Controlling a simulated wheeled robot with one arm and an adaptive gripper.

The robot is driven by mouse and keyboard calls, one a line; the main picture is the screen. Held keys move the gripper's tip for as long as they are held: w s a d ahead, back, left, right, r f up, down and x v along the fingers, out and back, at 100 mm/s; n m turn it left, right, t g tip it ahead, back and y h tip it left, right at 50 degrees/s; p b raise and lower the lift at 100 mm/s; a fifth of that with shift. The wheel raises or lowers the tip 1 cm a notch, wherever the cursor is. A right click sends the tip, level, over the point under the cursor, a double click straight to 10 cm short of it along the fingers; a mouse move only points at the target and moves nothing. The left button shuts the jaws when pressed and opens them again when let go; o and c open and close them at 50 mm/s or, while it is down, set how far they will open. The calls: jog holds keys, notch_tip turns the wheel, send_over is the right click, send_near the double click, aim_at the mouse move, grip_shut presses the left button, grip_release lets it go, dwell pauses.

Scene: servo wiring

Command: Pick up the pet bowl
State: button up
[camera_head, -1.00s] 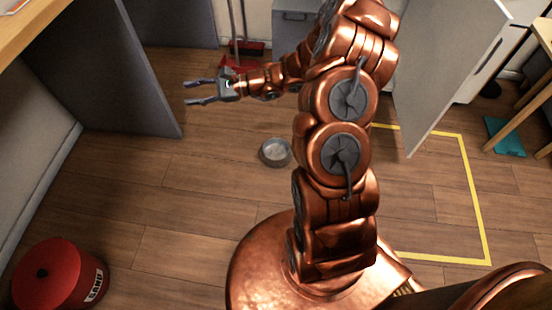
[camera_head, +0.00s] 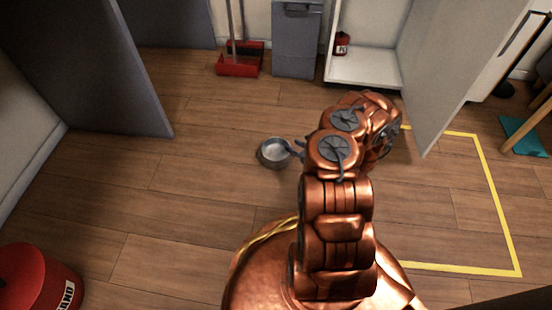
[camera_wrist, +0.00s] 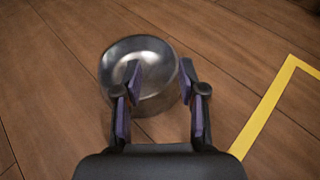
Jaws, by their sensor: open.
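The pet bowl (camera_head: 272,153) is a small round grey metal bowl standing upright on the wooden floor, left of my arm in the head view. In the wrist view the bowl (camera_wrist: 137,75) lies just ahead of and between my fingers. My gripper (camera_wrist: 160,80) is open and empty. Its left finger overlaps the bowl's inside in the picture, and its right finger is at or just beyond the right rim. I cannot tell whether either finger touches it. In the head view my gripper (camera_head: 297,150) is mostly hidden behind my arm, with a fingertip showing by the bowl's right rim.
Yellow tape (camera_head: 497,205) marks the floor at right, beside an open cabinet door (camera_head: 455,70). A red dustpan (camera_head: 240,62) and a grey bin (camera_head: 297,42) stand at the back. A red sand bucket (camera_head: 35,280) is at lower left. Floor around the bowl is clear.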

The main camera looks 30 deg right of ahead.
aim_at(288, 143)
jog(key=f, duration=0.1)
jog(key=s+d+f, duration=0.1)
jog(key=shift+s+f+h, duration=0.15)
jog(key=shift+f+h, duration=0.15)
jog(key=shift+b+x, duration=0.9)
jog(key=shift+x, duration=0.4)
jog(key=w+f+b, duration=0.1)
jog(key=w+d+f+b, duration=0.1)
jog(key=w+b, duration=0.1)
jog(key=shift+w, duration=0.25)
jog(key=shift+w+f, duration=0.1)
jog(key=shift+w, duration=0.35)
grip_shut()
jog(key=shift+a, duration=0.1)
